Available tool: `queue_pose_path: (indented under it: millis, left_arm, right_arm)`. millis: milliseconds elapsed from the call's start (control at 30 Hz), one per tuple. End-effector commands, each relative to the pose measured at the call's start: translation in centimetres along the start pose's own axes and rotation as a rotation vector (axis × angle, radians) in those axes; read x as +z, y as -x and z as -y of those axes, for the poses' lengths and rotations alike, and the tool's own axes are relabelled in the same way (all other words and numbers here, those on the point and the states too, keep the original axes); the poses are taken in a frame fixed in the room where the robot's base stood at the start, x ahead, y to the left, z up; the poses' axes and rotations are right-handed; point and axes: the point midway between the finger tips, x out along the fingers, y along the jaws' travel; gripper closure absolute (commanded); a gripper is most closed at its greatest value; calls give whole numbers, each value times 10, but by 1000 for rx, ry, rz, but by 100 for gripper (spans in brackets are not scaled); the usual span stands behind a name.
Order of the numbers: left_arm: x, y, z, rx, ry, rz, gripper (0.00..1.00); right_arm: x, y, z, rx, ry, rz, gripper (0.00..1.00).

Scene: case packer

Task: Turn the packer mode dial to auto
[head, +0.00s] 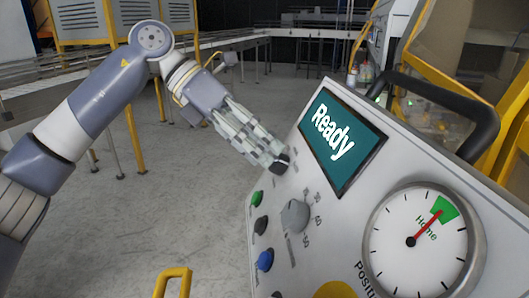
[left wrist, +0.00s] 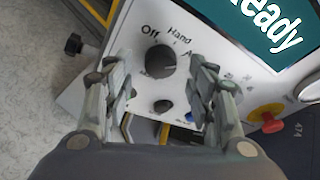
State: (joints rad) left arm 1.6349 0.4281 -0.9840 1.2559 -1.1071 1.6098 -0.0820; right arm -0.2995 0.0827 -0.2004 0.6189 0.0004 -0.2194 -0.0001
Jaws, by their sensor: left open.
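The mode dial (left wrist: 161,61) is a dark round knob on the grey panel, with "Off", "Hand" and a partly covered label starting with "A" around its upper side. I cannot tell for sure which label its pointer faces. My left gripper (left wrist: 158,72) is open, with one finger on each side of the dial in the left wrist view; contact is not clear. In the head view my left gripper (head: 277,160) reaches the panel's left edge beside the screen and largely hides the dial. My right gripper is not in view.
The panel's screen (head: 341,139) reads "Ready". A grey numbered knob (head: 295,215), green (head: 257,198) and blue (head: 265,261) buttons, and a gauge (head: 420,243) are nearby. A red stop button (left wrist: 271,122) shows in the left wrist view.

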Motion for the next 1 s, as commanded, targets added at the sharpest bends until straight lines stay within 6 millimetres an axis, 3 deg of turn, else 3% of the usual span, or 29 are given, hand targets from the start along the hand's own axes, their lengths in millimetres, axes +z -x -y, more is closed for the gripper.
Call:
queue_pose_path:
  millis: [300, 433, 633, 1000]
  left_arm:
    - [0, 70, 0, 2, 0, 3, 48]
    - [0, 88, 0, 2, -1, 2, 48]
    - [0, 100, 0, 0, -1, 0, 48]
    - [0, 98, -2, -12, 5, 8, 48]
  right_arm:
    - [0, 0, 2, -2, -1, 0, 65]
    - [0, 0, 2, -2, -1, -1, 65]
    - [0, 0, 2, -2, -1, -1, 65]
    - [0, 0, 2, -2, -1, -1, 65]
